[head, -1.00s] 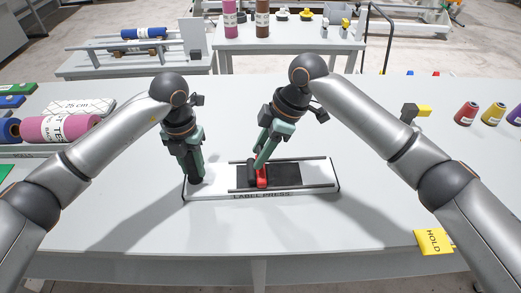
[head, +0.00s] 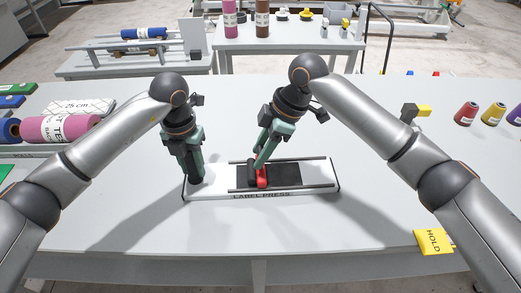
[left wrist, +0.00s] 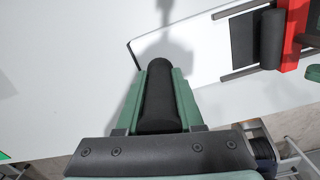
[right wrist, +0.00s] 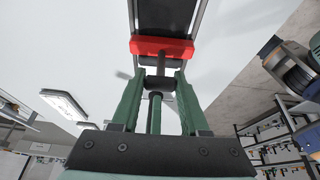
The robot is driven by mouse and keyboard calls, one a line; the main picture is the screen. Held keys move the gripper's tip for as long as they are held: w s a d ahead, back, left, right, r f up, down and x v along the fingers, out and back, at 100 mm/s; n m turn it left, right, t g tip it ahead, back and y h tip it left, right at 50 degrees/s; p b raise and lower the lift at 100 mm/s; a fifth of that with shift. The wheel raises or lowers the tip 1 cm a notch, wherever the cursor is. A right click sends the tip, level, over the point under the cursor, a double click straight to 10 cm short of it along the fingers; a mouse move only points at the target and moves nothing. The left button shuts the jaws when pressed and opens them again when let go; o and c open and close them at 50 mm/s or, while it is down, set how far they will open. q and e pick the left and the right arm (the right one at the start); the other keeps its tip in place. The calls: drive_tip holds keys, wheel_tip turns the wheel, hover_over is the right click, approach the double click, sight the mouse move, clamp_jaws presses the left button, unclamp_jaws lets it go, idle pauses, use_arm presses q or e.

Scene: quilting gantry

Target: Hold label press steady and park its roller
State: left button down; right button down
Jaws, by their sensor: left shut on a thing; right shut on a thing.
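The label press (head: 217,183) is a white base lying flat on the table, with a dark bed (head: 286,174) between two rails. Its red roller carriage (head: 262,181) with a black roller (head: 252,173) sits near the left end of the rails. My left gripper (head: 195,178) is shut on a black upright handle at the base's left end; the handle shows between the fingers in the left wrist view (left wrist: 158,95). My right gripper (head: 260,164) is shut on the carriage's dark stem, seen below the red bar (right wrist: 162,45) in the right wrist view.
A yellow HOLD card (head: 433,242) lies at the front right. A pink roll (head: 58,129) and a white 25 cm block (head: 80,106) are at the left. Thread cones (head: 466,113) stand at the right. The table in front of the press is clear.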

use_arm(q)
drive_tip(key=shift+s+a+f, duration=0.1)
drive_tip(key=shift+a+f, duration=0.1)
drive_tip(key=shift+f, duration=0.15)
use_arm(e)
drive_tip(key=d, duration=1.5)
drive_tip(key=shift+w+d, duration=0.3)
drive_tip(key=shift+w, duration=0.1)
drive_tip(key=c, duration=0.7)
unclamp_jaws()
drive_tip(key=o, duration=0.3)
drive_tip(key=shift+a, duration=0.1)
drive_tip(key=v, duration=1.2)
drive_tip(key=shift+s, duration=0.15)
drive_tip(key=shift+r, duration=0.1)
use_arm(q)
drive_tip(key=c, duration=0.8)
unclamp_jaws()
drive_tip(key=shift+c, duration=0.2)
drive_tip(key=o, duration=0.4)
drive_tip(key=shift+d+r, duration=0.15)
drive_tip(key=shift+r, duration=0.05)
